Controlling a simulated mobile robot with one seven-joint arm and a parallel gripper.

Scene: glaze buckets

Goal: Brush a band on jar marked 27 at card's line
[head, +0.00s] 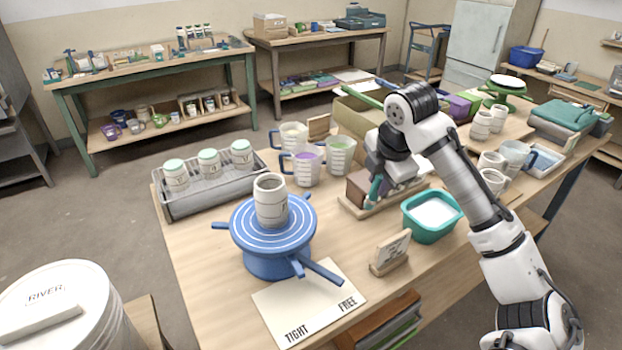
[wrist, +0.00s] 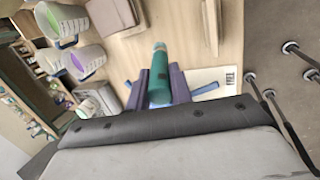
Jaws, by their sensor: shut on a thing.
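My gripper (head: 374,187) is shut on a teal brush handle (wrist: 159,72), above a wooden rest behind the card. The brush's bristles cannot be made out. A pale grey jar (head: 270,203) with faint dark markings stands upright on a blue banding wheel (head: 267,262), left of my gripper and apart from it. I cannot read a 27 on it. A small card (head: 392,247) with dark writing, too small to read, stands in a wooden holder at the front. The wheel lies mostly hidden behind my gripper in the wrist view, with a blue arm (wrist: 206,88) showing.
A white sheet (head: 275,301) reading TIGHT and FREE lies by the wheel. A teal bowl (head: 432,231) of white contents stands right of the card. Jugs of glaze (head: 306,168) stand behind. Mint-lidded jars (head: 209,163) fill a grey tray at left; more jars (head: 481,125) stand right.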

